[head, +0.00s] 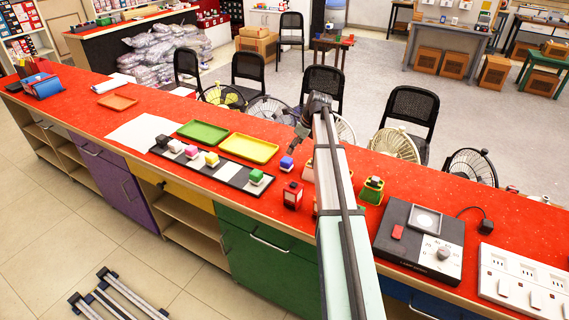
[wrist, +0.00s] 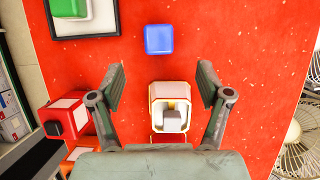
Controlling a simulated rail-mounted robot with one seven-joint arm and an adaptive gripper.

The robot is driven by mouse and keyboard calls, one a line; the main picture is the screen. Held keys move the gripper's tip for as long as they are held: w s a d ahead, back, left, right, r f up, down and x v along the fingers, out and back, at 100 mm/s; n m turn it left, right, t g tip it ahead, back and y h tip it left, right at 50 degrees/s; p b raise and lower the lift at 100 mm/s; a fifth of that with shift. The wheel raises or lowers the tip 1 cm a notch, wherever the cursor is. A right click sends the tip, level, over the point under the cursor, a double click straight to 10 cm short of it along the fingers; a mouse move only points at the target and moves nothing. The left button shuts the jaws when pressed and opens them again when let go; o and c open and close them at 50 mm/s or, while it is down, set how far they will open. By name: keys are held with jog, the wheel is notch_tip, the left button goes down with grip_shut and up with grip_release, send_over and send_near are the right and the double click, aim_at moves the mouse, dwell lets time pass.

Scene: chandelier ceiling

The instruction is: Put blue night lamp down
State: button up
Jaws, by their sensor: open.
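The blue night lamp (wrist: 159,39) is a small blue cube standing on the red counter in the wrist view. It also shows in the head view (head: 286,163), just right of the long black tray. My gripper (wrist: 162,78) is open in the wrist view, with nothing held between its fingers. The blue lamp lies past the fingertips, apart from them. A cream lantern-like object (wrist: 170,108) sits below the open fingers; I cannot tell its exact height gap. In the head view my arm hides part of the counter around it.
The black tray (head: 232,178) holds several small coloured lamps, with a green one (wrist: 70,8) at its near end. A red lantern (head: 292,195) stands close by. Green and yellow trays (head: 248,148) lie behind. A dark control box (head: 420,240) stands to the right.

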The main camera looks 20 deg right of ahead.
aim_at(287, 160)
jog(key=p+x, duration=0.1)
jog(key=x, duration=0.4)
jog(key=shift+f, duration=0.15)
jog(key=shift+p+x, duration=1.3)
jog(key=shift+x, duration=1.4)
jog(key=shift+s, duration=0.15)
jog(key=c, duration=1.3)
jog(key=shift+c, duration=0.2)
